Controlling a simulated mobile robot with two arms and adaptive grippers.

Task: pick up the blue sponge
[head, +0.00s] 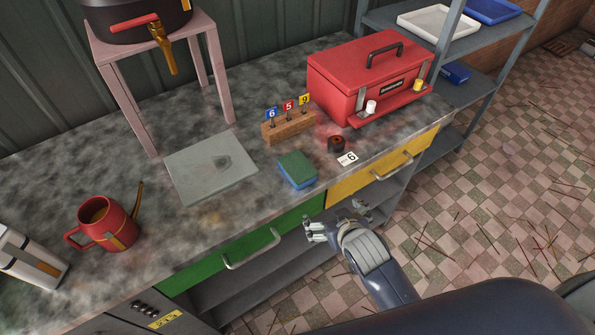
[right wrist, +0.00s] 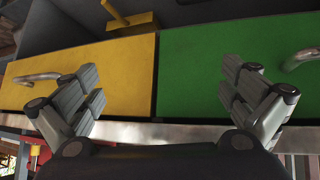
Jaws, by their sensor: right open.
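The blue sponge (head: 298,170) has a green top face and lies on the grey stone counter (head: 245,210) near its front edge, in the head view. The sponge does not show in that view. My left gripper is not in view.
A grey plate (head: 190,172) and red watering can (head: 115,238) are left. Drawer handles (head: 252,250) protrude in front.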

